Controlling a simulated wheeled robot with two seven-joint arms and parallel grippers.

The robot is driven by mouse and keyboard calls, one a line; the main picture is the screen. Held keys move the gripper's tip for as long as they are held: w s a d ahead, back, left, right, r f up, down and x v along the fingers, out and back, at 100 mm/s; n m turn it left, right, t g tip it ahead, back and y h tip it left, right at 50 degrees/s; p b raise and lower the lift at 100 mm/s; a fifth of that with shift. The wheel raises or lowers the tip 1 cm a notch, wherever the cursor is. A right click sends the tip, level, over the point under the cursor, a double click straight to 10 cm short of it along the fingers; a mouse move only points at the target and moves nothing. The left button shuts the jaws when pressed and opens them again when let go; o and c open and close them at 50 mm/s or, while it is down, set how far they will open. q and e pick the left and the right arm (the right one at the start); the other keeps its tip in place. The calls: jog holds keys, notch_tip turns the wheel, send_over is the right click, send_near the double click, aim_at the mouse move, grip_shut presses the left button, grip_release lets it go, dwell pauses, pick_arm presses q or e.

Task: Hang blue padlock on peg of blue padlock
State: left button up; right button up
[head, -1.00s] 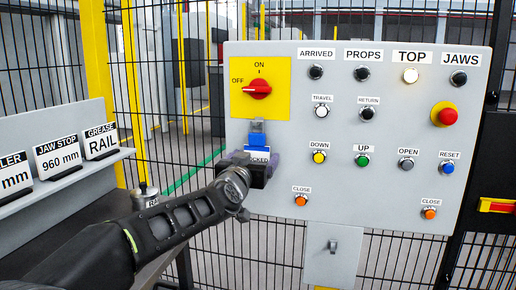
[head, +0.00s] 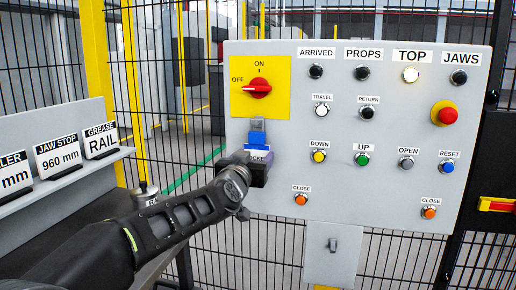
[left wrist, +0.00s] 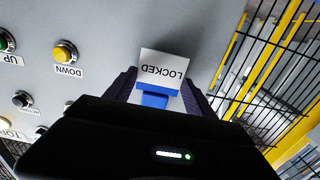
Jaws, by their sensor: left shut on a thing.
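The blue padlock (head: 257,138) is at the lower left of the grey panel, below the yellow switch plate. Its LOCKED tag (head: 258,156) hangs at the fingers. A small grey piece (head: 257,125) shows just above the blue; I cannot tell whether it is shackle or peg. My left gripper (head: 256,169) is shut on the padlock, close in front of the panel. In the left wrist view the tag (left wrist: 162,70) and a blue part (left wrist: 154,99) show between the fingers. Whether the padlock touches a peg is hidden. My right gripper is not in view.
The panel (head: 330,222) carries a red rotary switch (head: 258,88) above the padlock and several buttons to the right, the yellow DOWN button (head: 319,156) nearest. A shelf with label cards (head: 58,153) stands at the left. Wire fencing (head: 160,100) is behind.

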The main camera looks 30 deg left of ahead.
pick_arm(q)
jog(key=shift+r+p, duration=0.6)
jog(key=shift+r, duration=0.05)
jog(key=shift+s, duration=0.15)
jog(key=shift+v, duration=1.6)
jog(key=shift+d, duration=0.1)
jog(key=shift+b+v, duration=0.35)
jog(key=shift+v, duration=1.35)
jog(key=shift+f, duration=0.15)
